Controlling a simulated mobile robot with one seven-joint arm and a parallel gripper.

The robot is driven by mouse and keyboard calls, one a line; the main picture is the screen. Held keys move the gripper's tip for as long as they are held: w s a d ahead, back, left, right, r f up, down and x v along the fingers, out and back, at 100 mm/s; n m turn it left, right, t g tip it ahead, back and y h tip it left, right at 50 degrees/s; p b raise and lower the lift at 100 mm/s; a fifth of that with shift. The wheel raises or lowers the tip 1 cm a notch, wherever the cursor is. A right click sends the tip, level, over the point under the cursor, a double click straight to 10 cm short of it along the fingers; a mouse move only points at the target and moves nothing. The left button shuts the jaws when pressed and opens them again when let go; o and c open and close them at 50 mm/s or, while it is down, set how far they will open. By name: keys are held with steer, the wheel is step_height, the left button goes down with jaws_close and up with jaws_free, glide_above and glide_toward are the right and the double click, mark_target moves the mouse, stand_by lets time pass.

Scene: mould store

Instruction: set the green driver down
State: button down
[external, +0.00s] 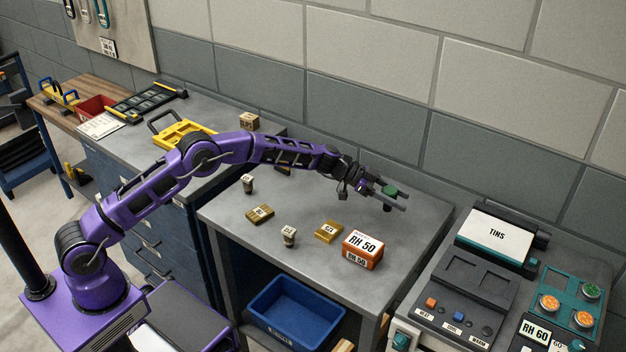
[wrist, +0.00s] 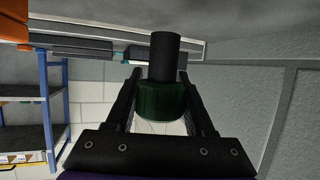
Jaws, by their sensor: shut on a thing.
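The green driver (external: 389,191) is a short piece with a green part and a dark shaft. My gripper (external: 388,196) is shut on it, one finger on each side, over the back right part of the grey bench (external: 340,196). In the wrist view the green driver (wrist: 161,98) sits between the two dark fingers, its dark shaft pointing up in the picture. In the external view it appears held above the bench top; the exact gap cannot be told.
An orange box marked RH 50 (external: 362,250), a small gold block (external: 328,231), another gold block (external: 260,213) and small cups (external: 289,236) stand on the bench. A blue bin (external: 295,312) is below. A machine with a TINS panel (external: 497,233) stands right.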

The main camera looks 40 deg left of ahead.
steer(key=shift+f+b, duration=0.45)
steer(key=shift+f, duration=1.4)
steer(key=shift+f, duration=0.15)
steer(key=shift+c, duration=1.3)
jaws_free()
steer(key=shift+a+r, duration=0.1)
steer(key=shift+r, duration=0.15)
steer(key=p+v, duration=0.1)
steer(key=v, duration=1)
steer(key=shift+s+a+r, duration=0.15)
steer(key=shift+s+a, duration=0.05)
steer(key=shift+a, duration=0.15)
